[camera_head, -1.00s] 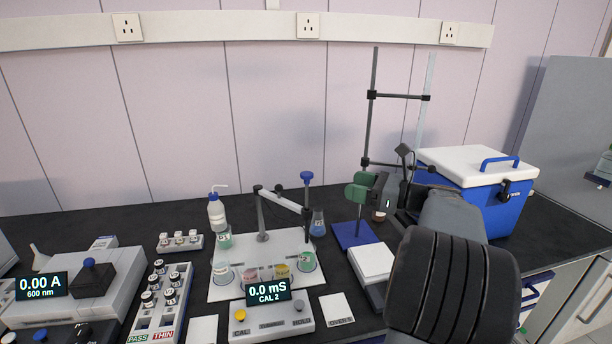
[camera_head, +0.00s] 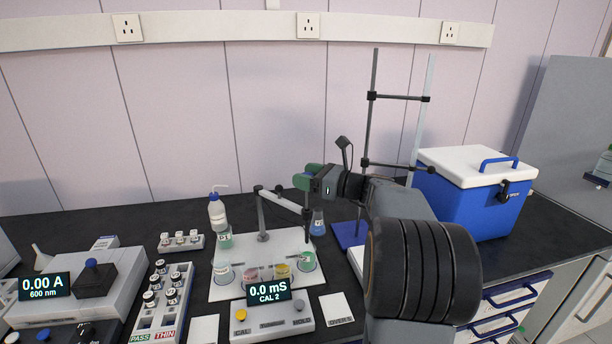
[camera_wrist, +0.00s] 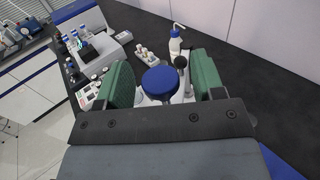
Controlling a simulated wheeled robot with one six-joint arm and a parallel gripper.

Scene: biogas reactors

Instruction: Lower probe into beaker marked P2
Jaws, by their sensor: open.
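My gripper (camera_head: 312,178) is open above the right side of the white probe stand plate. In the wrist view its green fingers (camera_wrist: 162,82) stand on either side of the blue probe cap (camera_wrist: 160,82), with gaps showing. In the head view the cap is hidden behind my gripper. The probe's dark shaft (camera_head: 306,222) hangs from the white swing arm (camera_head: 285,202). Its lower end is over the right beaker with green contents (camera_head: 306,261). Several beakers stand on the plate (camera_head: 222,290); one at the back left (camera_head: 225,239) is marked P1 or similar. I cannot read a P2 mark clearly.
The meter (camera_head: 270,315) in front reads 0.0 mS, CAL 2. A burette stand (camera_head: 366,140) and blue cooler (camera_head: 470,200) are on the right.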

